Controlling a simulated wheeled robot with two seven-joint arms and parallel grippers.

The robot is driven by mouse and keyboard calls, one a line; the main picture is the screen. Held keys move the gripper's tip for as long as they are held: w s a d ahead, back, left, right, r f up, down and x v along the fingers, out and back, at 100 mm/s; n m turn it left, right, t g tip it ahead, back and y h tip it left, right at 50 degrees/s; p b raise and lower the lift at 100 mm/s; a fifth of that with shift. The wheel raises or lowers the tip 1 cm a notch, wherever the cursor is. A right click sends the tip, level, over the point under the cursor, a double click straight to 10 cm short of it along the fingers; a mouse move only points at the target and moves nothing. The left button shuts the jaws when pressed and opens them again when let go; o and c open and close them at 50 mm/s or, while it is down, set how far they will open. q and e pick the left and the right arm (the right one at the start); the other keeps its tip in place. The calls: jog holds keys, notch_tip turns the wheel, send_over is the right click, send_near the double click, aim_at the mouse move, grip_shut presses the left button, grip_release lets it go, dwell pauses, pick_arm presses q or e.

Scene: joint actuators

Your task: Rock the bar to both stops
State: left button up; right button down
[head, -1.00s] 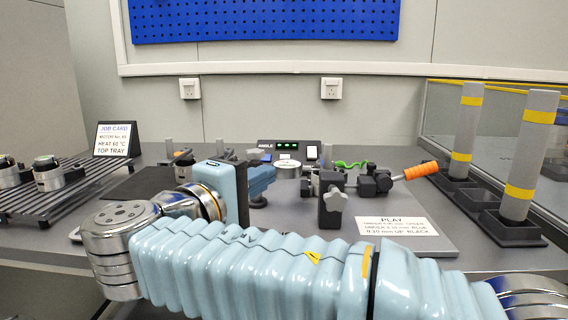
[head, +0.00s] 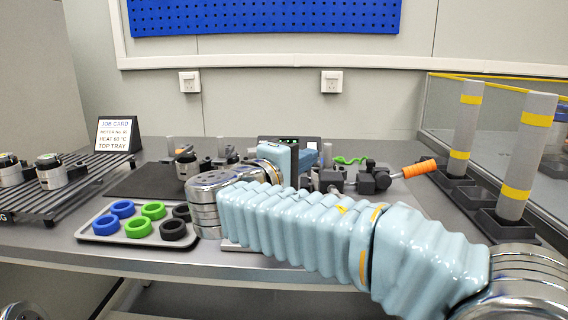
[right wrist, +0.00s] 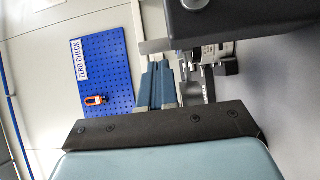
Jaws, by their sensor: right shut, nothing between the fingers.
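My right gripper (head: 310,156) is shut and empty, over the middle of the fixture at the back of the bench. In the right wrist view its blue-grey fingers (right wrist: 158,85) lie together, with a metal part of the fixture (right wrist: 208,54) just right of them; I cannot tell whether they touch. The angle display (head: 289,140) with green lights shows partly behind the gripper. A black clamp with an orange handle (head: 418,169) stands right of it. My forearm and gripper hide much of the fixture, and I cannot make out the bar. My left gripper is not in view.
A tray (head: 92,238) with blue, green and black rings lies front left. A dark rack (head: 62,190) with motors and a job card (head: 117,135) stand at the left. Grey posts with yellow bands (head: 527,150) stand in holders at the right.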

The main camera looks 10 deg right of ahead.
aim_at(326, 155)
jog(key=shift+d, duration=0.5)
jog(key=shift+s+d+f+b, duration=0.1)
jog(key=shift+s+d+b, duration=0.05)
jog(key=shift+d+b, duration=0.2)
jog(key=shift+s+d+f+b, duration=0.1)
jog(key=shift+s+d+b, duration=0.1)
jog(key=shift+d, duration=0.25)
jog(key=shift+d+r, duration=0.15)
jog(key=shift+r, duration=0.05)
